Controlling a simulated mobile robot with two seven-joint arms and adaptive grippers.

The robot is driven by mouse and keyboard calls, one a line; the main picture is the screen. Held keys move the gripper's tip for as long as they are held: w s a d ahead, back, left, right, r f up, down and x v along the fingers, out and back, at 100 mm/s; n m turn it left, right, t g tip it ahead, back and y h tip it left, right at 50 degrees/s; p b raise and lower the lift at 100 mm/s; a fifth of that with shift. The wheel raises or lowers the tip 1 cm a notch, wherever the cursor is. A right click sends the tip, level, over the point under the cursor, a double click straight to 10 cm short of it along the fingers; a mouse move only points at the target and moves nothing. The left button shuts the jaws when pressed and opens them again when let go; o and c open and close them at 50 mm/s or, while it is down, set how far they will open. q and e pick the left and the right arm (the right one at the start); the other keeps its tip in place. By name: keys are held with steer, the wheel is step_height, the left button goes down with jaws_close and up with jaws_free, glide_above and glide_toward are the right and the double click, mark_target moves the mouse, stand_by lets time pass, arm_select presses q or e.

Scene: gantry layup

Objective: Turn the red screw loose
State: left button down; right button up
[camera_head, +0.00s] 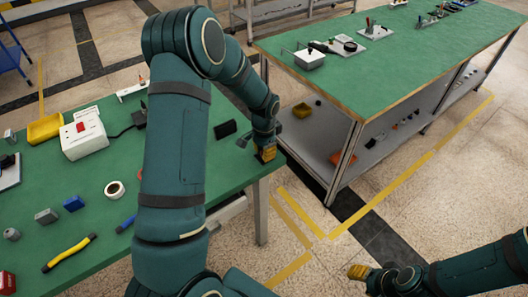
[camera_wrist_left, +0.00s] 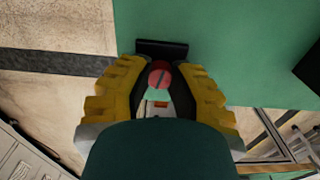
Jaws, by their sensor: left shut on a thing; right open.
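The red screw (camera_wrist_left: 159,74) shows in the left wrist view as a round red head with a dark slot across it. It lies between the yellow fingers of my left gripper (camera_wrist_left: 161,68), which are closed around it. In the head view my left gripper (camera_head: 265,153) is at the right edge of the near green table (camera_head: 165,165); the screw is hidden there. A dark block (camera_wrist_left: 162,48) is just beyond the fingertips in the wrist view. My right gripper (camera_head: 360,272) is open over the floor at lower right, away from the table.
A white box with a red switch (camera_head: 82,137), a yellow bin (camera_head: 45,128), a tape roll (camera_head: 114,189) and a yellow-black tool (camera_head: 68,253) lie left of my left arm. A black block (camera_head: 225,129) lies near the gripper. A second green workbench (camera_head: 400,75) stands behind, across a floor gap.

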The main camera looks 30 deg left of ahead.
arm_select(q)
steer(key=n, duration=0.4)
steer(key=shift+n, duration=0.3)
steer(key=n, duration=0.4)
steer(key=shift+n+p, duration=0.3)
steer(key=shift+p, duration=0.05)
steer(key=n+p, duration=0.1)
steer(key=n, duration=0.4)
steer(key=shift+p, duration=0.35)
steer(key=shift+n+p, duration=0.7)
steer(key=shift+n, duration=1.2)
steer(key=shift+s, duration=0.1)
steer(key=c, duration=0.8)
jaws_free()
